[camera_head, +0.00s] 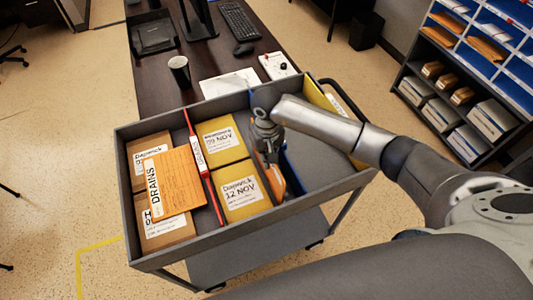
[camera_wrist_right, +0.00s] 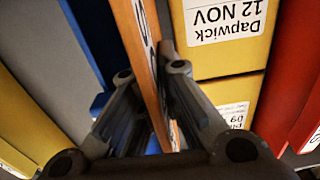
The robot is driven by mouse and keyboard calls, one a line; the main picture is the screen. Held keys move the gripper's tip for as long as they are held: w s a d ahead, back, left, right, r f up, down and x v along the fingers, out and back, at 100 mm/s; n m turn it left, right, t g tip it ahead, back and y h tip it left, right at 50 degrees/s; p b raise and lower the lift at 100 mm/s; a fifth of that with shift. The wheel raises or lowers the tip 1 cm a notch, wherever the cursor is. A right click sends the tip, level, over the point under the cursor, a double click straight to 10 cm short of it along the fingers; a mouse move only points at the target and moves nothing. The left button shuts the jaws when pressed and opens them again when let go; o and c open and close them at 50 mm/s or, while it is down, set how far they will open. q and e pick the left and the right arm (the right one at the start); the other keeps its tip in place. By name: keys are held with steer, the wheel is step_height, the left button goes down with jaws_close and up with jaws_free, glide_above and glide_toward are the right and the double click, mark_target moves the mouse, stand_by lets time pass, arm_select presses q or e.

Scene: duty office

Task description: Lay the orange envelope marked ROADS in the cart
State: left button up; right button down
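My right gripper (camera_head: 266,133) is down in the grey cart (camera_head: 160,262), shut on an orange envelope (camera_head: 271,178). The envelope stands on edge, tilted, between the yellow envelopes and a blue divider (camera_head: 293,172). In the right wrist view the orange envelope (camera_wrist_right: 138,30) runs between the two fingers (camera_wrist_right: 148,100). Its white label is seen at a steep angle, and I cannot read its word. Whether its lower edge touches the cart floor is hidden. Another orange envelope (camera_head: 178,187), marked DRAINS, lies in the cart's left section. My left gripper is not in view.
Yellow envelopes marked Dapwick (camera_head: 240,192) lie between a red divider (camera_head: 203,165) and the blue one. Brown envelopes (camera_head: 165,232) lie at left. A dark desk (camera_head: 150,85) with a cup (camera_head: 180,72) stands behind the cart. A shelf unit (camera_head: 470,80) stands at right.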

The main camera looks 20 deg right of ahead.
steer(key=shift+f, duration=0.1)
steer(key=shift+f+b, duration=0.1)
steer(key=shift+b, duration=0.25)
steer(key=c, duration=1.6)
jaws_free()
steer(key=shift+c, duration=0.2)
step_height(320, 180, up, 11)
steer(key=b, duration=0.2)
steer(key=shift+r+b, duration=0.2)
steer(key=shift+b, duration=0.1)
steer(key=shift+r, duration=0.5)
